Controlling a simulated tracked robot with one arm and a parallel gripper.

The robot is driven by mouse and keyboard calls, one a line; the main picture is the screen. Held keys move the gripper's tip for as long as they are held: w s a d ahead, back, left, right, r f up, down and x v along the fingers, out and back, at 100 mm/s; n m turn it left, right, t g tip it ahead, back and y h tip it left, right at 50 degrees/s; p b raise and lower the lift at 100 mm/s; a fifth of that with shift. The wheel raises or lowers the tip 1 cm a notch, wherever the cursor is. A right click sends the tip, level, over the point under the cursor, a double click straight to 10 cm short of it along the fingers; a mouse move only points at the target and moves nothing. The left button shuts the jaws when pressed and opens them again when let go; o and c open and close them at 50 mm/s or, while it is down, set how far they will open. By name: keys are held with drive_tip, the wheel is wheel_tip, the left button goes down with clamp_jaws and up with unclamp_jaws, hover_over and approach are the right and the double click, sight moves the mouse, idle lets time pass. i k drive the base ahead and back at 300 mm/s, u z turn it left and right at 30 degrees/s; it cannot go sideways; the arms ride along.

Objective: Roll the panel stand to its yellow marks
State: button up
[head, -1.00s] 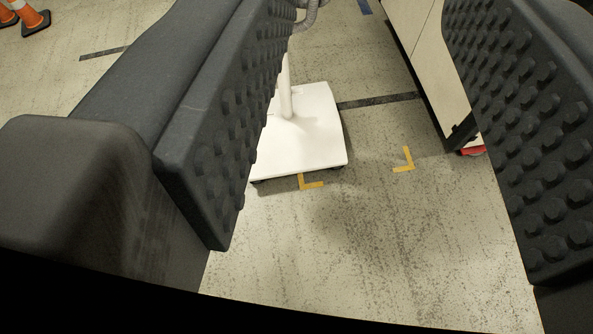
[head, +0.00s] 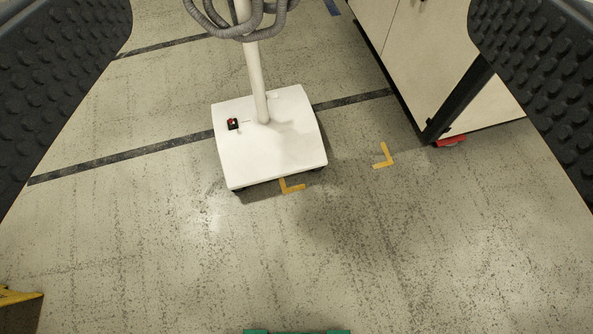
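The panel stand shows as a white wheeled base (head: 270,150) with a white post (head: 256,82) and grey coiled hoses (head: 245,22) at the top edge. Its upper part is out of view. A small red and black switch (head: 233,124) sits on the base. One yellow corner mark (head: 291,187) lies at the base's near edge, partly beside it. Another yellow mark (head: 385,157) lies on bare floor to the right, apart from the base. My gripper (head: 300,120) is wide open, its dark studded fingers at the left and right picture edges, holding nothing.
A white cabinet (head: 440,60) with a dark frame and a red foot (head: 450,141) stands at the right. A dark strip (head: 120,160) crosses the floor. A yellow-edged object (head: 18,296) is at the lower left. The floor in front is clear.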

sight(275, 133)
drive_tip(key=k, duration=0.5)
drive_tip(key=u, duration=0.65)
drive_tip(key=i, duration=1.3)
drive_tip(key=z, duration=0.1)
